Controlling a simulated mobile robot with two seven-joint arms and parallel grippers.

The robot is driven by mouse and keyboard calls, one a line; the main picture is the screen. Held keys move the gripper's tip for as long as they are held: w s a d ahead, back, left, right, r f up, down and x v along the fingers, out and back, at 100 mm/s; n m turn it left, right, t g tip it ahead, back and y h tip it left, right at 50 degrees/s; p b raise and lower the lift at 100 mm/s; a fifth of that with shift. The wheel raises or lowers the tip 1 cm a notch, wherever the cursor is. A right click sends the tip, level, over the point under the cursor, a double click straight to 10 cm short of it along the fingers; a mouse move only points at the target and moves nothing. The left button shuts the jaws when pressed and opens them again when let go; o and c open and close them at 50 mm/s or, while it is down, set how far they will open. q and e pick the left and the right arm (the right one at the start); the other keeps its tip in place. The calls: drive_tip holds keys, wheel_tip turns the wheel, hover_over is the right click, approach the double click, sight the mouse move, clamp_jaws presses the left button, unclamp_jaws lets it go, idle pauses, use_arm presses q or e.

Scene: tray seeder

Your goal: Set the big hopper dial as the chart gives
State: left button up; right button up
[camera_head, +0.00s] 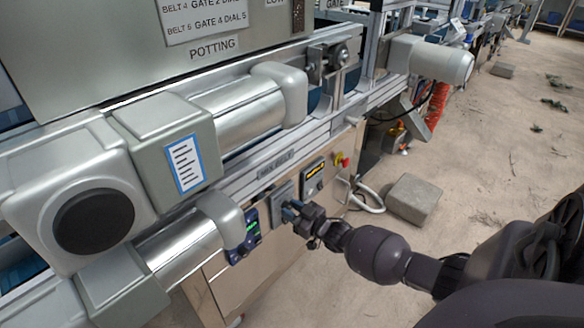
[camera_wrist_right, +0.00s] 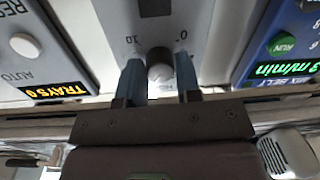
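A round grey dial knob (camera_wrist_right: 160,73) sits on a light grey panel in the right wrist view, with the marks 0 and 10 beside it. The two blue-grey fingers of my right gripper (camera_wrist_right: 160,80) stand close against both its sides, shut on it. In the head view the right gripper (camera_head: 296,217) reaches a grey box (camera_head: 282,200) on the machine's front and hides the knob. A white chart plate (camera_head: 205,15) at the top shows lines such as "BELT 4 GATE 2 DIAL", cut off by the frame. My left gripper is not in view.
A blue box with a green display (camera_head: 250,235) and a box with a yellow display (camera_head: 313,180) flank the grey box. A red button (camera_head: 340,160) is to the right. A blue-edged sheet (camera_head: 186,163) is on a motor housing. A block (camera_head: 413,199) lies on the floor.

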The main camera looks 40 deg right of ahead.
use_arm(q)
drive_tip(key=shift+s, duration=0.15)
use_arm(e)
drive_tip(key=o, duration=0.4)
drive_tip(key=shift+s+r, duration=0.1)
drive_tip(key=shift+s, duration=0.5)
use_arm(q)
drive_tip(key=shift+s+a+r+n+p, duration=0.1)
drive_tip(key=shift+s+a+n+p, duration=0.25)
drive_tip(key=shift+p, duration=0.85)
use_arm(e)
drive_tip(key=s, duration=0.3)
drive_tip(key=s+d, duration=0.1)
drive_tip(key=s, duration=0.5)
drive_tip(key=shift+s+d, duration=0.15)
drive_tip(key=shift+s, duration=0.1)
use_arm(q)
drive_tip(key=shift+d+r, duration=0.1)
